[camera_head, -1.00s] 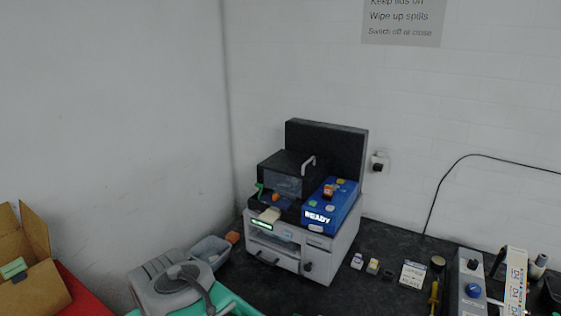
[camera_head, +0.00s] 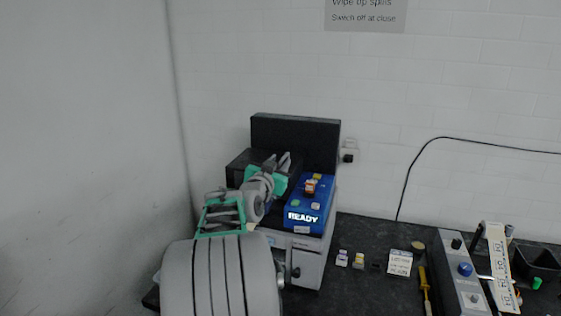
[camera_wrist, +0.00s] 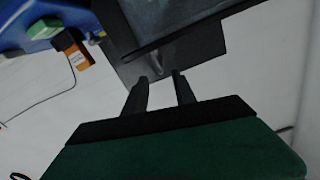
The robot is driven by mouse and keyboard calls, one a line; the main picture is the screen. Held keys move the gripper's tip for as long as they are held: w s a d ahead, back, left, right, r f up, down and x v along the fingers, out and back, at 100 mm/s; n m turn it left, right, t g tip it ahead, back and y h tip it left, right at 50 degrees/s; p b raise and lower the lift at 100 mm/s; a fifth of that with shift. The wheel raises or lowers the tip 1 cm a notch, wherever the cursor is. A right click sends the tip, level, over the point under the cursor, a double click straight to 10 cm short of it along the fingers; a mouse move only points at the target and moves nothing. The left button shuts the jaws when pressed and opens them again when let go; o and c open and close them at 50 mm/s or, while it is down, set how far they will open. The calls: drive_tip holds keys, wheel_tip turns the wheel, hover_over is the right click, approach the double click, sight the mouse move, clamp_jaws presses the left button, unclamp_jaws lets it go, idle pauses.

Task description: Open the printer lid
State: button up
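The printer (camera_head: 309,262) stands on the dark bench, with a pale body and a blue panel reading READY. Its black lid section (camera_head: 238,164) is at the upper left, partly hidden behind my arm. My gripper (camera_head: 281,158) is at the lid's right front. In the wrist view my gripper (camera_wrist: 160,76) has its two fingers apart, with nothing seen between them. I cannot tell whether a finger touches the handle.
A tall black panel (camera_head: 295,143) stands behind the printer. The blue panel (camera_head: 310,203) with buttons is close to the right of my gripper. Small boxes (camera_head: 358,261), a card (camera_head: 399,262) and a grey control box (camera_head: 463,275) lie to the right. A cable (camera_head: 406,185) runs along the wall.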

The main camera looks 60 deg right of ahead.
sight(287, 153)
drive_tip(key=shift+a+f+b, duration=0.25)
drive_tip(key=shift+f+b, duration=0.15)
drive_tip(key=shift+f, duration=0.1)
drive_tip(key=shift+w+d, duration=0.2)
drive_tip(key=d+p, duration=0.1)
drive_tip(key=d, duration=0.1)
drive_tip(key=d+p, duration=0.1)
drive_tip(key=d, duration=0.2)
drive_tip(key=w+d+p, duration=0.1)
drive_tip(key=d, duration=0.1)
drive_tip(key=shift+d, duration=0.2)
drive_tip(key=shift+c, duration=0.3)
clamp_jaws()
